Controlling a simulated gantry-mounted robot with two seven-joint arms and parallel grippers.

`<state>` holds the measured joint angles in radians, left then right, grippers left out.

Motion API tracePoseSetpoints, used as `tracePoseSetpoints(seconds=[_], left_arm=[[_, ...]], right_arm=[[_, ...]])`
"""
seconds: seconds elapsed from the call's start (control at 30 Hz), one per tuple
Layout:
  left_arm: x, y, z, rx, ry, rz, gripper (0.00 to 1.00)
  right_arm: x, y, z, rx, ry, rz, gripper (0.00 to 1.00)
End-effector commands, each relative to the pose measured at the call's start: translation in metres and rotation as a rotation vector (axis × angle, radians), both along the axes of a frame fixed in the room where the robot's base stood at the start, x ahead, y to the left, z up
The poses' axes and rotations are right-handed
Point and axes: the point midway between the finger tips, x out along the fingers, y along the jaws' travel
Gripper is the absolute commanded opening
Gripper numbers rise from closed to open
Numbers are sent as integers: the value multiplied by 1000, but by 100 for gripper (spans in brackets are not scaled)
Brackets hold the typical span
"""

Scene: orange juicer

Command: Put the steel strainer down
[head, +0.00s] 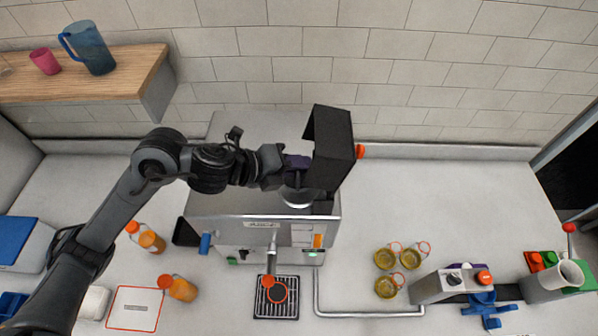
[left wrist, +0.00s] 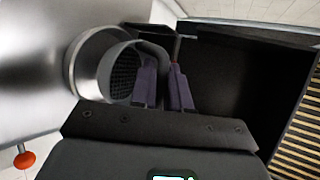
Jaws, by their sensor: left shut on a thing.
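The steel strainer (head: 298,198) is a round metal piece with a dark mesh inside, low at the top front of the steel juicer (head: 262,230). In the left wrist view the strainer (left wrist: 88,66) lies at the left of the purple fingers, its mesh facing them. My left gripper (head: 297,164) is shut on the strainer near its dark edge; the fingers also show in the left wrist view (left wrist: 166,88). The exact grip and whether the strainer touches the juicer are hard to tell. My right gripper is not in view.
A black open hood (head: 334,148) with an orange knob stands close right of my left gripper. A grated drip tray (head: 262,308) lies in front of the juicer. The counter between juicer and jars is clear.

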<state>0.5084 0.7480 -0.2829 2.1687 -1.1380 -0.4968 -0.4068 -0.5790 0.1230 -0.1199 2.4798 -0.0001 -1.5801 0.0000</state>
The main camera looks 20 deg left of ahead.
Motion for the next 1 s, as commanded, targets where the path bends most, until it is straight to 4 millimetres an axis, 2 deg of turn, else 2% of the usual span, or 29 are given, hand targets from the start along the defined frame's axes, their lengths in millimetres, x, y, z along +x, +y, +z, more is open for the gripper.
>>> tracePoseSetpoints(seconds=[0.2, 0.33, 0.73, 0.77, 0.8, 0.9, 1.0], left_arm=[[-1, 0, -27, -1, 7, 1, 0], [1, -3, -32, -1, 5, -1, 0], [1, -3, -37, 1, 1, -1, 0], [1, -3, -37, 1, 1, -1, 17], [1, -3, -36, 0, 2, 0, 24], [1, -3, -36, 0, 2, 0, 39], [1, -4, -36, 0, 2, 0, 42]], right_arm=[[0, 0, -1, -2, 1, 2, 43], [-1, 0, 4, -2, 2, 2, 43], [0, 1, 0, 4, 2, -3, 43], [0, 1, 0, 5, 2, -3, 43], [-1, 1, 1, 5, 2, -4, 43], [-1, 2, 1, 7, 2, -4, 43], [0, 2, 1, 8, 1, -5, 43]])
